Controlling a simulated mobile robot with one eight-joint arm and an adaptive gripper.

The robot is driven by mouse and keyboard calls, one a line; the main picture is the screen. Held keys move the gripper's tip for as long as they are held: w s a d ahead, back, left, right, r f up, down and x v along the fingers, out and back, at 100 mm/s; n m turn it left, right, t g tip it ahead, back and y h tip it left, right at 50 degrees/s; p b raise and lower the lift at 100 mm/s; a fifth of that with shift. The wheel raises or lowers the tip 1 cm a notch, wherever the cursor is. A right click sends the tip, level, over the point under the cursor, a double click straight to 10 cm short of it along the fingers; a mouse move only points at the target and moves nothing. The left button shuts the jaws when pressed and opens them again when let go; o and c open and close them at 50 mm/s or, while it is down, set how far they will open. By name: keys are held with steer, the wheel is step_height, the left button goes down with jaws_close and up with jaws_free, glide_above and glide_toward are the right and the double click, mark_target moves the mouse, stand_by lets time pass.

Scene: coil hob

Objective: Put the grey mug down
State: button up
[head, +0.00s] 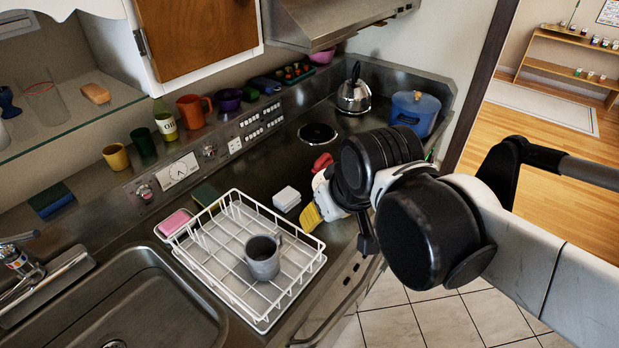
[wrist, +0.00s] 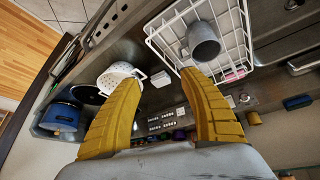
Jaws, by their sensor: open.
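The grey mug (head: 263,262) stands in the white wire dish rack (head: 217,287) on the counter, near the rack's middle. In the wrist view the mug (wrist: 204,42) lies just beyond the tip of the right-hand yellow finger, with a gap between them. My gripper (wrist: 158,78) is open, its two yellow fingers wide apart with nothing between them. In the head view my gripper (head: 311,217) is right of the rack, and only part of it shows; my arm hides the rest.
A white colander (wrist: 122,74) sits by the left-hand finger in the wrist view. A small white block (head: 287,198) and a pink sponge (head: 174,222) are near the rack. The sink (head: 130,300) is to the left. A kettle (head: 354,95) and blue pot (head: 415,110) stand at the back.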

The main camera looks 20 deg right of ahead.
steer(key=s+d, duration=0.1)
steer(key=s+m+t, duration=0.1)
steer(key=shift+s+d+f+m+t, duration=0.2)
steer(key=shift+s+d+m+t, duration=0.1)
steer(key=shift+s+d, duration=0.1)
step_height(320, 180, down, 6)
steer(key=b, duration=0.6)
stand_by(0.3)
